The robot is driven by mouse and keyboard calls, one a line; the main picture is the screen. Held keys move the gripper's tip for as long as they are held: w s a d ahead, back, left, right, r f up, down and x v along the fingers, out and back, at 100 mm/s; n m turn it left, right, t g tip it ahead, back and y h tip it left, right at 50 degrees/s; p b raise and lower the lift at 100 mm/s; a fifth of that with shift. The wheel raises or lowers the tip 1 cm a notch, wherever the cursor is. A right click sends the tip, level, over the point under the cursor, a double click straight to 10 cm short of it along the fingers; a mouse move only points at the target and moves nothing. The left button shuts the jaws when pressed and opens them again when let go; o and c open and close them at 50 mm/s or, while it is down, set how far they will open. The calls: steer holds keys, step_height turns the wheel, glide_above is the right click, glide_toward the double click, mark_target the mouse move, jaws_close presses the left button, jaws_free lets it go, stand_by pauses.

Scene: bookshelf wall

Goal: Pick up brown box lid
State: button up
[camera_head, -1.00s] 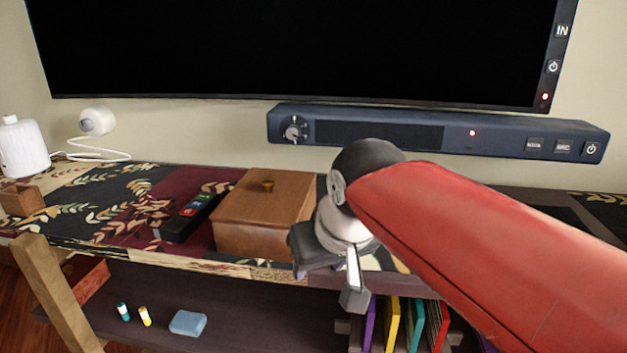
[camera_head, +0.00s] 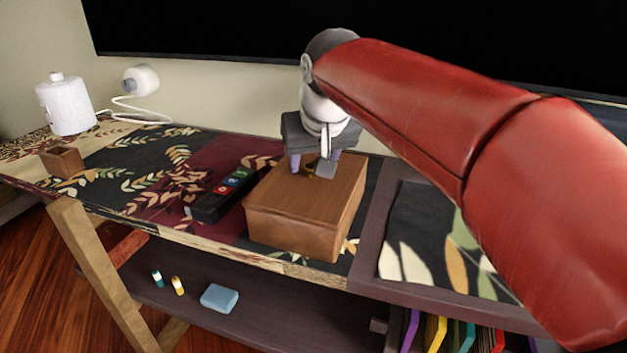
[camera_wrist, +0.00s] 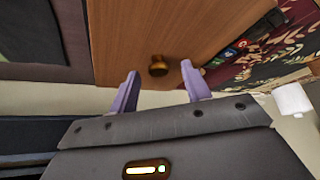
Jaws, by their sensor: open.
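The brown box lid (camera_head: 290,194) lies closed on top of the wooden box (camera_head: 290,236), which sits on the patterned shelf top. In the head view its knob (camera_head: 309,171) is partly hidden by my gripper (camera_head: 312,168). In the wrist view the round knob (camera_wrist: 158,66) stands on the brown lid (camera_wrist: 125,30), just beyond and between my purple fingertips. My gripper (camera_wrist: 158,80) is open and empty, with the fingers spread apart over the back part of the lid. I cannot tell exactly how high the fingertips are above the lid.
A black remote with coloured buttons (camera_head: 222,196) lies left of the box. A small wooden box (camera_head: 62,161) and a white canister (camera_head: 66,105) stand farther left. A dark television (camera_head: 200,27) rises behind. The lower shelf holds a blue block (camera_head: 220,298) and coloured books.

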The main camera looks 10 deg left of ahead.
steer(key=shift+x, duration=0.9)
steer(key=shift+r, duration=0.1)
steer(key=shift+c, duration=0.3)
steer(key=c, duration=1)
steer(key=shift+r, duration=0.1)
